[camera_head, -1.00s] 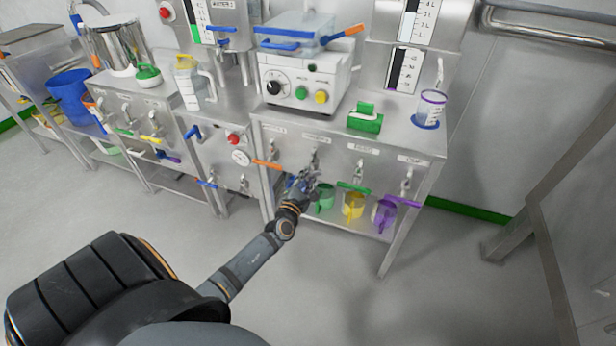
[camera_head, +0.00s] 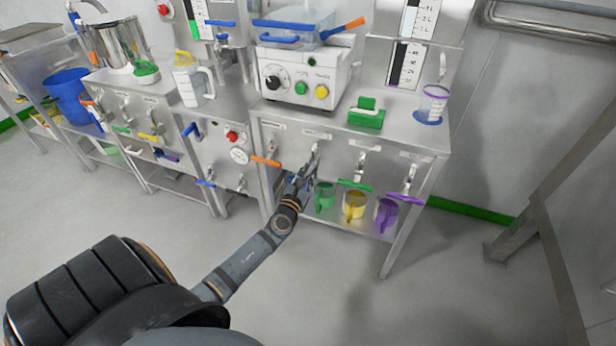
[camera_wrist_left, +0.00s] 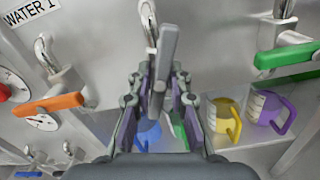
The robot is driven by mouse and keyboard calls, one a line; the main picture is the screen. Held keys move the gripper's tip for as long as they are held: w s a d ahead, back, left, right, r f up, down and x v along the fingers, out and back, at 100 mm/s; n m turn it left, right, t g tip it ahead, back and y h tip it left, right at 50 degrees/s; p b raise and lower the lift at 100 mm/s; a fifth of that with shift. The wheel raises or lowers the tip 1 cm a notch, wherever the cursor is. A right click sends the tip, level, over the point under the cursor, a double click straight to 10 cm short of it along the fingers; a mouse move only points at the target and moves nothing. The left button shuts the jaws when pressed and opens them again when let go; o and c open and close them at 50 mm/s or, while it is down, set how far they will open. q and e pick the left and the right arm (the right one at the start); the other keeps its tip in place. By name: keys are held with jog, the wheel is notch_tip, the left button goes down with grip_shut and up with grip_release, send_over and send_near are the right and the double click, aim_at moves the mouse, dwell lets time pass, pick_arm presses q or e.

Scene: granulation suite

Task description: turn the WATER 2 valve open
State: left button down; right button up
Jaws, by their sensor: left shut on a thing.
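The WATER 2 valve (camera_head: 315,160) is the second tap from the left on the steel bench front, right of the tap labelled WATER 1. Its grey lever (camera_wrist_left: 164,68) stands between the fingers of my left gripper (camera_wrist_left: 158,88) in the left wrist view. The gripper is shut on this lever. In the head view my left gripper (camera_head: 303,178) reaches up to the valve from below and hides most of the lever. The label above this tap is too small to read. My right gripper is not in view.
The WATER 1 tap's orange lever (camera_head: 266,161) is close on the left. A green lever (camera_head: 355,185) and a purple lever (camera_head: 405,199) are on the right. Green (camera_head: 325,196), yellow (camera_head: 354,205) and purple jugs (camera_head: 386,214) stand on the shelf below; a blue one (camera_wrist_left: 148,134) shows behind the fingers.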

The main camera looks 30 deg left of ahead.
pick_arm(q)
jog(key=n+b, duration=0.1)
jog(key=n, duration=0.1)
jog(key=n+b, duration=0.1)
jog(key=n, duration=0.2)
jog(key=shift+f+n, duration=0.2)
jog(key=shift+n, duration=0.1)
jog(key=c, duration=2.1)
grip_release()
jog(key=n+b, duration=0.2)
jog(key=n, duration=0.2)
jog(key=shift+r+n, duration=0.1)
jog(key=shift+n, duration=0.2)
jog(key=shift+o, duration=0.7)
jog(key=shift+n, duration=0.8)
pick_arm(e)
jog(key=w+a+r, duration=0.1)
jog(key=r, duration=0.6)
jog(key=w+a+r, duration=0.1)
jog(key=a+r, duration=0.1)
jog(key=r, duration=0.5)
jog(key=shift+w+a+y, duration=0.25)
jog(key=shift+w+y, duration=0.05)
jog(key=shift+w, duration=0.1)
pick_arm(q)
jog(key=o, duration=1.1)
jog(key=shift+r, duration=0.1)
jog(key=shift+o, duration=0.2)
jog(key=v, duration=1.2)
